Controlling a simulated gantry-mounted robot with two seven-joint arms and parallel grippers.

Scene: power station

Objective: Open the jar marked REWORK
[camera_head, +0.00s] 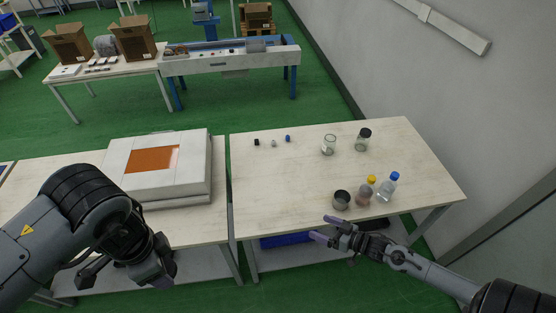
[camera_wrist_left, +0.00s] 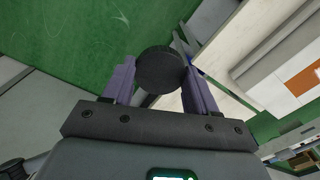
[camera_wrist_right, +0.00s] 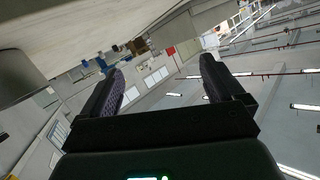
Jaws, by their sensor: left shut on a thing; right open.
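My left gripper (camera_wrist_left: 160,75) is shut on a round black disc (camera_wrist_left: 158,69) that looks like a lid. In the head view this gripper (camera_head: 128,278) hangs at the near edge of the left table and the disc cannot be made out. On the right table stand a clear glass jar (camera_head: 328,145) that looks lidless, a glass jar with a black lid (camera_head: 363,140), and a jar with a yellow lid (camera_head: 366,190). No label is readable, so I cannot tell which is marked REWORK. My right gripper (camera_head: 327,229) is open and empty at that table's near edge, close to a dark cup.
The dark cup (camera_head: 341,201) and a blue-capped bottle (camera_head: 388,187) flank the yellow-lidded jar. Several small items (camera_head: 273,143) lie at the back. A white box with an orange panel (camera_head: 160,168) stands on the left table.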

